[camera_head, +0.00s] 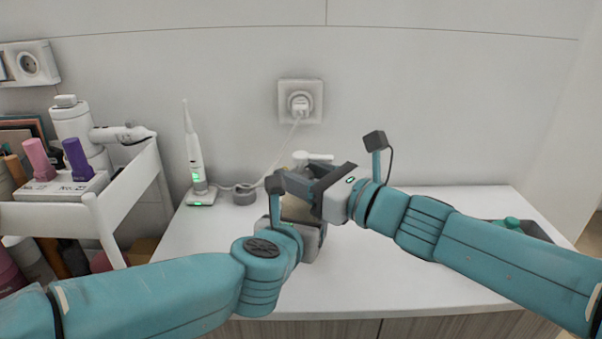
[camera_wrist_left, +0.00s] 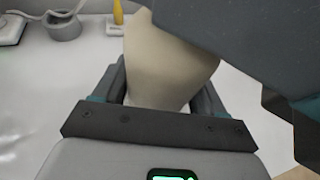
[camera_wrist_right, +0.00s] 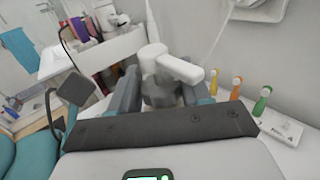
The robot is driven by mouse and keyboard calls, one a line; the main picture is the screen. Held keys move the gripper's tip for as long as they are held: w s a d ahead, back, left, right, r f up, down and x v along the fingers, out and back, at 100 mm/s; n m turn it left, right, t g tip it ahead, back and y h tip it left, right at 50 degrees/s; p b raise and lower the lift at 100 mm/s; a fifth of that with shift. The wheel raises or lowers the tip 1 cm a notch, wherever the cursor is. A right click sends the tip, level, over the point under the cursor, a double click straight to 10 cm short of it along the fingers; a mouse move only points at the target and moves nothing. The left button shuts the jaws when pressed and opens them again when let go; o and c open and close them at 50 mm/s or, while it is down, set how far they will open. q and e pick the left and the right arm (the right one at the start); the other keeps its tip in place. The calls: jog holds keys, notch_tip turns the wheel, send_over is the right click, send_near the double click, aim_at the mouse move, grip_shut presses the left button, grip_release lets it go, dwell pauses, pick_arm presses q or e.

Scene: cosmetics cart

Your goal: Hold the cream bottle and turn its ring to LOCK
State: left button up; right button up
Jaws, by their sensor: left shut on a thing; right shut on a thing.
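The cream bottle has a beige body, which shows between the fingers in the left wrist view (camera_wrist_left: 168,65), and a white pump head (camera_head: 312,157). My left gripper (camera_head: 288,215) is shut on the bottle's body, low on the counter's middle. My right gripper (camera_head: 312,182) is shut around the bottle's neck just below the pump. In the right wrist view the white pump head (camera_wrist_right: 178,66) rises between the fingers, its spout pointing right. A grey ring (camera_wrist_right: 160,94) sits between those fingers. Its markings cannot be read.
An electric toothbrush (camera_head: 194,155) on its charger and a grey round holder (camera_head: 243,195) stand at the back left. A white cart (camera_head: 120,205) is at the left. A dark tray (camera_head: 535,229) lies at the right. Several small coloured items (camera_wrist_right: 237,88) stand behind the bottle.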

jog(key=n+g+y, duration=0.3)
jog(key=n+g, duration=0.1)
jog(key=g, duration=0.1)
jog(key=shift+w, duration=0.1)
pick_arm(q)
jog(key=shift+f, duration=0.1)
pick_arm(e)
jog(key=shift+r+n+g+y, duration=0.1)
jog(key=shift+n+g+y, duration=0.2)
jog(key=shift+n+g, duration=0.7)
jog(key=shift+n+g+y, duration=0.3)
jog(key=shift+n+g, duration=0.1)
jog(key=shift+g, duration=1.1)
jog(key=o, duration=1)
jog(key=shift+d, duration=0.1)
jog(key=d, duration=0.8)
jog(key=s+d, duration=0.1)
jog(key=d, duration=0.3)
jog(key=shift+s, duration=0.1)
